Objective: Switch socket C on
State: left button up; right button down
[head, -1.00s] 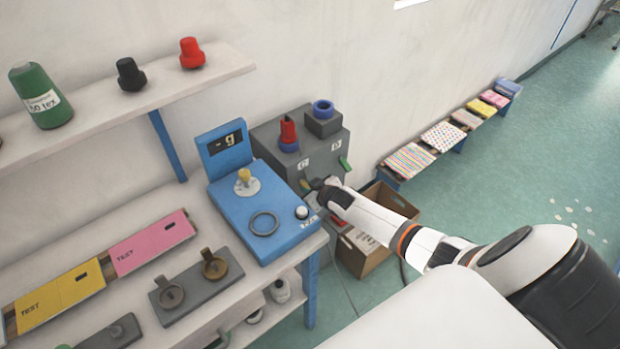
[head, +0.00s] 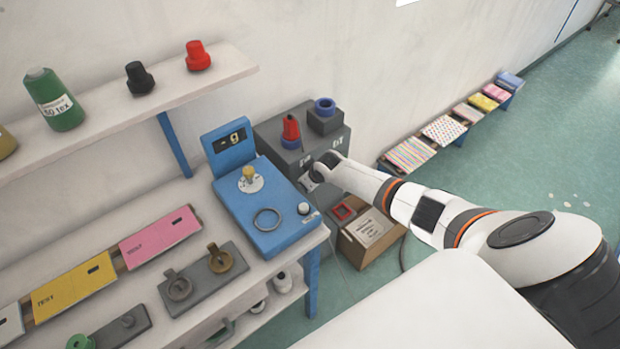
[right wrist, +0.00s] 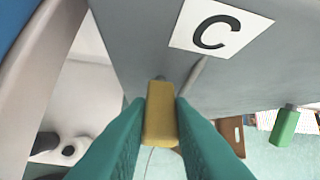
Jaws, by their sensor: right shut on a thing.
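The grey socket box (head: 275,128) stands against the wall beyond the blue scale. In the right wrist view a white label with a black C (right wrist: 218,32) is on its grey face (right wrist: 135,35). A yellow switch lever (right wrist: 160,120) sticks out below and left of the label. My right gripper (right wrist: 160,112) has its teal fingers on both sides of this lever and is shut on it. In the head view my right gripper (head: 311,180) is at the front of the box and hides the yellow lever. A green lever (right wrist: 284,127) is farther right. My left gripper is not in view.
The blue scale (head: 262,208) with a ring on it sits at the bench corner, left of my right gripper. A cardboard box (head: 385,248) is on the floor below the gripper. A low bench with patterned stacks (head: 442,130) runs along the wall.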

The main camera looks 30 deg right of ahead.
jog(key=c, duration=1.3)
grip_release()
jog(key=v, duration=1.1)
jog(key=shift+s+r+p, duration=0.25)
jog(key=shift+r+p, duration=0.05)
jog(key=shift+r, duration=0.05)
